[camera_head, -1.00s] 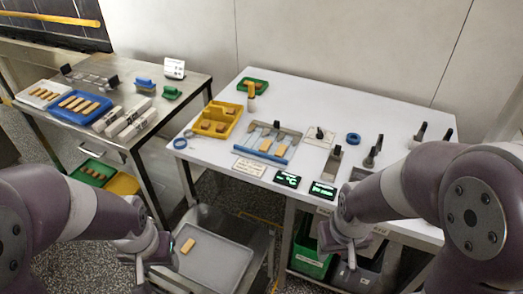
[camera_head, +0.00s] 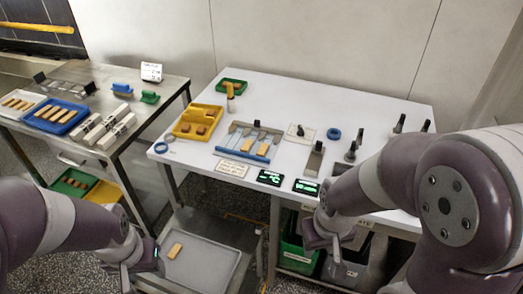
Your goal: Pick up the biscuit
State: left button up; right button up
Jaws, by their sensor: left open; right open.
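A single tan biscuit (camera_head: 175,250) lies on a grey tray (camera_head: 212,264) low down in front of the white table. My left gripper (camera_head: 134,277) is open and points down just left of the tray, apart from the biscuit. Its fingertips are hard to make out. My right gripper (camera_head: 328,252) is open and empty, in front of the white table's front edge, well to the right of the biscuit. Other tan biscuits lie on the slotted metal rack (camera_head: 235,138) on the white table, and several lie in a blue tray (camera_head: 77,116) on the steel table.
The grey tray is mostly bare.

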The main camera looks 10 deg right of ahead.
aim_at(175, 250)
jog(key=k, duration=0.45)
jog(key=j+z, duration=0.1)
jog(key=z, duration=0.3)
jog(key=j+z, duration=0.1)
jog(key=z, duration=0.3)
jog(key=j+z, duration=0.1)
jog(key=z, duration=0.25)
jog(key=j+z, duration=0.1)
jog(key=z, duration=0.3)
jog(key=j, duration=0.65)
jog(key=k+j, duration=0.1)
jog(key=j, duration=0.6)
